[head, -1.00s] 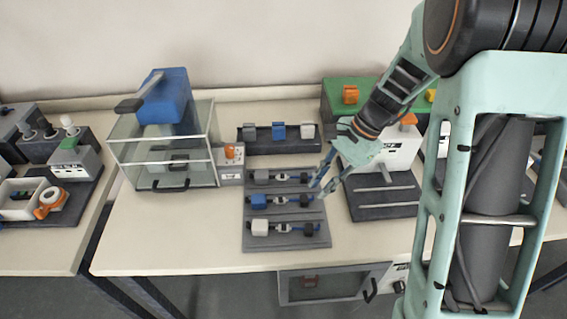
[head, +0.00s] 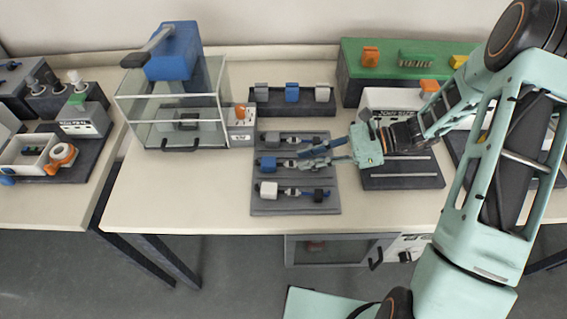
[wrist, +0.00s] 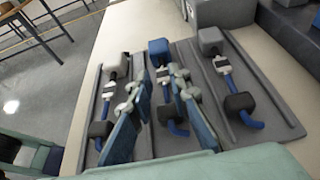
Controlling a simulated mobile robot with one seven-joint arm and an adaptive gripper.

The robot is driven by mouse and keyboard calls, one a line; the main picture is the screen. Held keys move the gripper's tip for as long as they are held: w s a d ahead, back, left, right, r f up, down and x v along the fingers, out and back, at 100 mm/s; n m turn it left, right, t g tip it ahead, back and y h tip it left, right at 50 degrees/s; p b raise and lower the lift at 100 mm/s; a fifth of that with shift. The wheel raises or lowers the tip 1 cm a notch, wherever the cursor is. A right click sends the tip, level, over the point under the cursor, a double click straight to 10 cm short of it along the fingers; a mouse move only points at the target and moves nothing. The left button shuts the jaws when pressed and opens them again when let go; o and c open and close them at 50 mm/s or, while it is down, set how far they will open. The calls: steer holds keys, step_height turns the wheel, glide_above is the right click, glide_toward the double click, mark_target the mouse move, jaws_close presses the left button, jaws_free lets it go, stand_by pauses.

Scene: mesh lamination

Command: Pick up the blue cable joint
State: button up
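The blue cable joint (head: 268,163) lies in the middle row of a grey three-row tray (head: 295,207). It has a blue block at its left end, a pale middle connector and a dark block at its right end. My gripper (head: 306,158) is open and empty, over the middle row from the right. In the wrist view its fingers (wrist: 160,76) lie either side of that row. The fingers partly hide the cable's right part in the head view.
A grey-block joint (head: 271,140) lies in the far row and a white-block joint (head: 268,190) in the near row, both close beside the fingers. A rack (head: 270,109) with several blocks stands behind. A glass box (head: 190,127) with a blue top stands left.

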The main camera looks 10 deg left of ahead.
mark_target(286, 163)
steer(key=shift+x, duration=2.75)
steer(key=shift+w, duration=0.1)
jaws_close()
